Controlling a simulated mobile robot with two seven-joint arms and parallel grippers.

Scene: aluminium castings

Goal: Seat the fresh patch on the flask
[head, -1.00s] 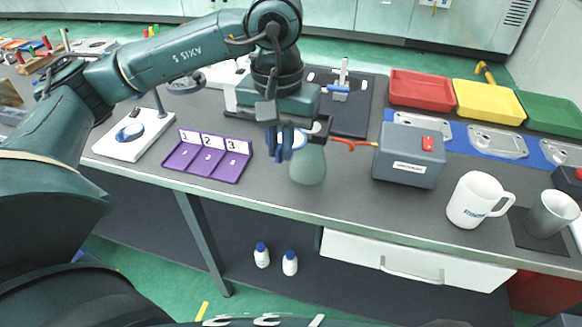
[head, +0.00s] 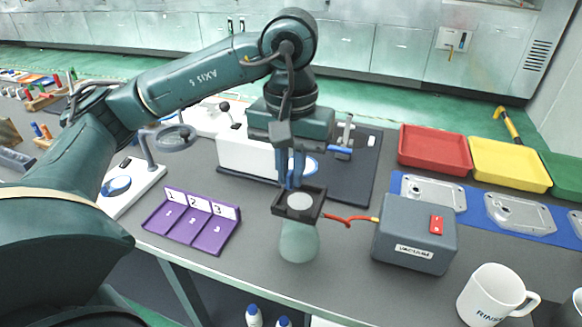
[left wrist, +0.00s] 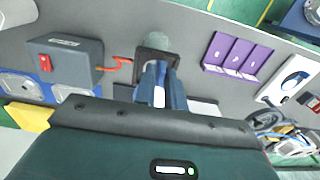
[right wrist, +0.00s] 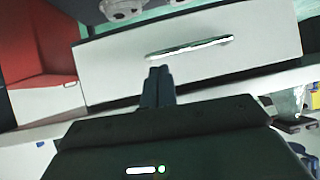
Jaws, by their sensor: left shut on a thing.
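The greenish flask (head: 299,242) stands upright near the table's front edge. A black square holder (head: 283,205) sits on its top, with a pale round disc (head: 300,201) inside. A red hose joins the holder to the grey vacuum box (head: 405,240). My left gripper (head: 291,182) points down just above the holder's back edge. It is shut on a thin, pale bluish thing (left wrist: 159,97), mostly hidden between the fingers. I cannot tell whether that thing is the fresh patch, or whether it touches the holder. My right gripper (right wrist: 158,72) is shut and empty, before a white drawer (right wrist: 200,75).
A purple tray (head: 187,228) with slots numbered 1 to 3 lies left of the flask. Behind are a white device (head: 240,158) and a dark mat (head: 350,185). A white mug (head: 490,295) and red (head: 435,150) and yellow (head: 508,167) bins are at right.

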